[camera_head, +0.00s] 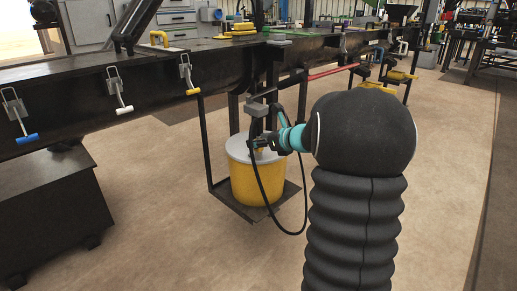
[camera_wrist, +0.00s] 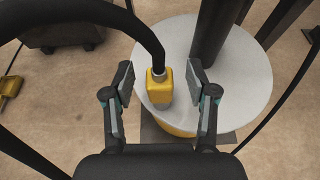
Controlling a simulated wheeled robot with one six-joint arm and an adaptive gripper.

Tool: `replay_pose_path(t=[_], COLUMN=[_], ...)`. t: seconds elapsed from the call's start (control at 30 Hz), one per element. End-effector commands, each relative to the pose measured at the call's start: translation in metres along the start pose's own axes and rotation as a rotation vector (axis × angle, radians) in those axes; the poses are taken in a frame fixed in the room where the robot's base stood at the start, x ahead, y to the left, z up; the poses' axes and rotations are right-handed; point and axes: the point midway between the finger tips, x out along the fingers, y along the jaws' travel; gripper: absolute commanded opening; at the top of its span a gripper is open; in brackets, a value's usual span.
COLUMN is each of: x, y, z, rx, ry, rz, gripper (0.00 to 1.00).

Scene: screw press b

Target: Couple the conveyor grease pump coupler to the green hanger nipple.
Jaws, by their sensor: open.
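The grease pump coupler is a yellow block (camera_wrist: 159,86) with a grey lower end and a black hose (camera_wrist: 150,35) at its top. In the wrist view it stands between the two fingers of my gripper (camera_wrist: 160,79), with a gap on each side. My gripper is open. The coupler is over the grey lid (camera_wrist: 235,75) of the yellow drum (camera_head: 256,184); I cannot tell what it rests on. In the head view my gripper (camera_head: 258,143) is just above the lid. I make out no green hanger nipple.
Hangers with blue (camera_head: 27,138), white (camera_head: 124,110) and yellow (camera_head: 193,91) ends hang along the dark conveyor beam (camera_head: 70,104) at left. The hose loops beside the drum, which stands on a low dark tray (camera_head: 243,211). Posts rise near the lid. The floor in front is clear.

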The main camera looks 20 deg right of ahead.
Motion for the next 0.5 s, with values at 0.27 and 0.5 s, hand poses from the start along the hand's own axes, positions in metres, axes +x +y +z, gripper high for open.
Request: replay_pose_path(t=[0.27, 0.5], x=[0.0069, 0.0066], y=[0.0003, 0.0003], z=[0.0001, 0.0001], rx=[0.000, 0.000], ry=[0.000, 0.000], rz=[0.000, 0.000], gripper=[0.57, 0.00])
